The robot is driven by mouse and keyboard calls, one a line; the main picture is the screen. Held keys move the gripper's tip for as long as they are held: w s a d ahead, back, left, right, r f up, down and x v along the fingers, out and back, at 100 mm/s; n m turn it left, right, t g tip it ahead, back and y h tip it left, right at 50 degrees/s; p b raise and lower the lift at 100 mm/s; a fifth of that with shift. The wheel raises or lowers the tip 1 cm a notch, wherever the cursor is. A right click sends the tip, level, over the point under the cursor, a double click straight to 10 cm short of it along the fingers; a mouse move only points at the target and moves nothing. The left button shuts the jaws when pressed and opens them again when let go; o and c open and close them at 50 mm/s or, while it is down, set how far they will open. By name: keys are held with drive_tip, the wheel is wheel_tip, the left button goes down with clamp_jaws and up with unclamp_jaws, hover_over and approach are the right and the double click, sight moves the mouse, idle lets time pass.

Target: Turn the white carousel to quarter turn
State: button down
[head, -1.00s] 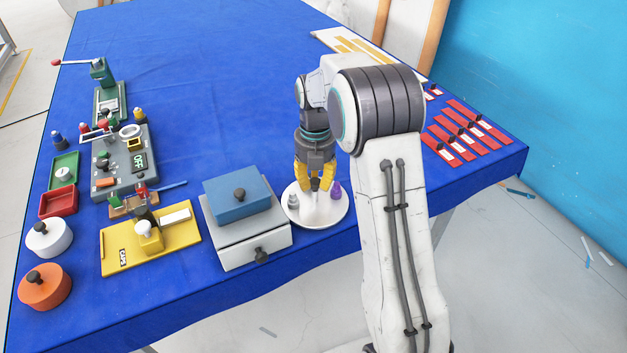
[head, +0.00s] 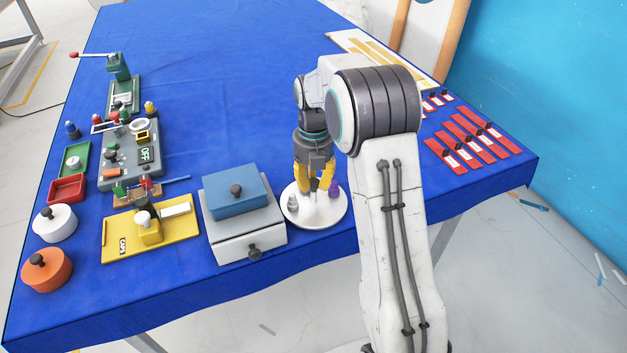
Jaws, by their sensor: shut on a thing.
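The white carousel (head: 325,218) is a round disc on the blue table, near its front edge. A small grey piece (head: 292,203) stands on its left side and a purple piece (head: 333,188) on its right rear side. My gripper (head: 315,189) points down over the middle of the carousel. Its yellow fingers are shut on the carousel's centre, where the gripped part is mostly hidden between the fingertips.
A grey box (head: 246,225) with a blue lid (head: 236,190) and a drawer stands close to the left of the carousel. A yellow board (head: 122,240) lies further left. Red strips (head: 470,138) lie at the right. The table's middle is clear.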

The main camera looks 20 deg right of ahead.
sight(314, 182)
drive_tip(key=shift+s+f, duration=0.2)
drive_tip(key=c, duration=0.9)
unclamp_jaws()
drive_tip(key=shift+w+r, duration=0.1)
drive_tip(key=shift+r, duration=0.1)
drive_tip(key=shift+w+r, duration=0.1)
drive_tip(key=shift+r, duration=0.4)
wheel_tip(314, 182, up, 11)
drive_tip(key=shift+f, duration=0.1)
